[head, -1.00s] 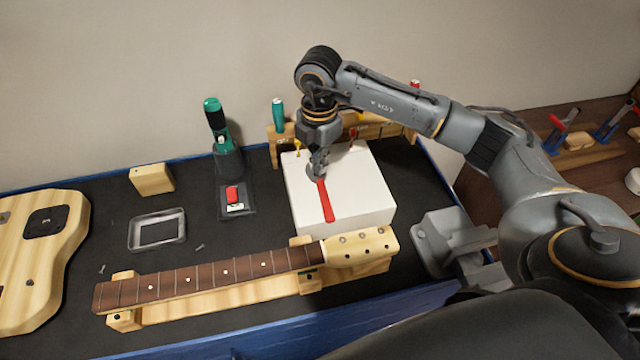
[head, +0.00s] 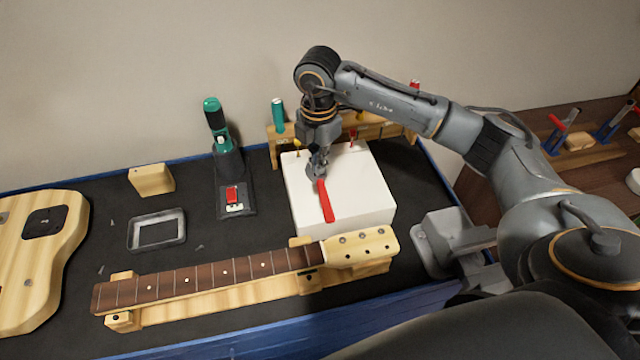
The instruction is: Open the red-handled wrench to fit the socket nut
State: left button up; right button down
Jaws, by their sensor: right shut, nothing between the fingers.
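The red-handled wrench (head: 326,203) lies on top of a white block (head: 362,198), its red handle pointing toward the guitar neck. My right gripper (head: 318,174) is shut with nothing between its fingers. It points down at the far end of the wrench and hides the wrench's head and jaw. I cannot tell whether the fingers touch the wrench. The socket nut cannot be made out; the neck's headstock (head: 358,248) lies in front of the white block. My left gripper is not in view.
The guitar neck (head: 220,273) rests on wooden supports along the front. A green-and-black power tool (head: 222,140), a wooden block (head: 152,180), an empty tray (head: 157,230) and a guitar body (head: 40,250) stand to the left. A wooden tool rack (head: 280,152) is behind the white block. A grey vise (head: 445,240) is at right.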

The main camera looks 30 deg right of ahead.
jog(key=shift+w+r, duration=0.1)
jog(key=shift+r, duration=0.2)
notch_tip(320, 180, up, 6)
jog(key=p, duration=0.4)
dwell(0.3)
jog(key=shift+f, duration=0.1)
dwell(0.4)
